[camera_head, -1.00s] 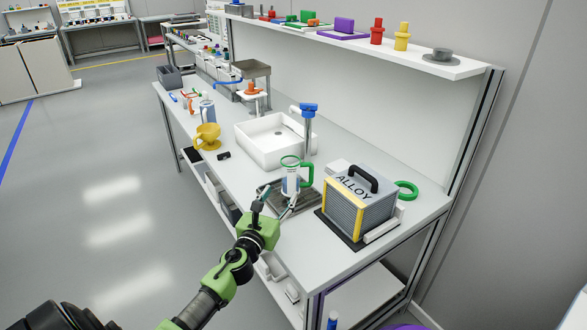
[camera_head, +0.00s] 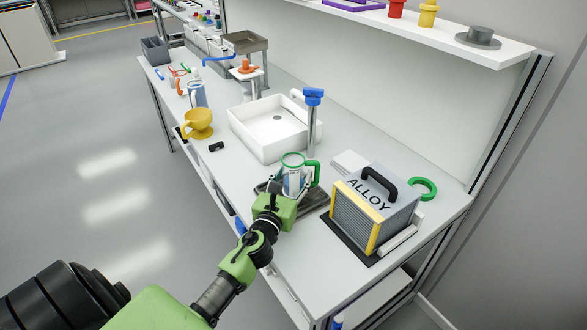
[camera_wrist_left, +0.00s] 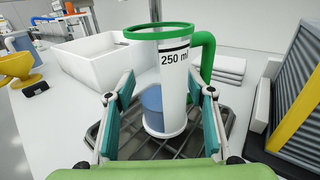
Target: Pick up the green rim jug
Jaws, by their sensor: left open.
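The green rim jug (camera_head: 293,179) stands upright on a dark drain grate beside the sink. It is a clear jug with a green rim and a green handle on its right side. In the left wrist view the jug (camera_wrist_left: 173,85) shows a "250 ml" mark and something blue low at its left. My left gripper (camera_head: 281,190) is at the near side of the jug. In the left wrist view the open left gripper (camera_wrist_left: 160,118) has one teal-padded finger on each side of the jug's lower body, with a gap at the left. My right gripper is not in view.
A grey box marked ALLOY (camera_head: 372,205) stands close to the right of the jug. The white sink (camera_head: 240,125) and blue-topped tap (camera_head: 312,98) are behind it. A yellow cup (camera_head: 198,124) stands farther left. A green ring (camera_head: 424,188) lies behind the box.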

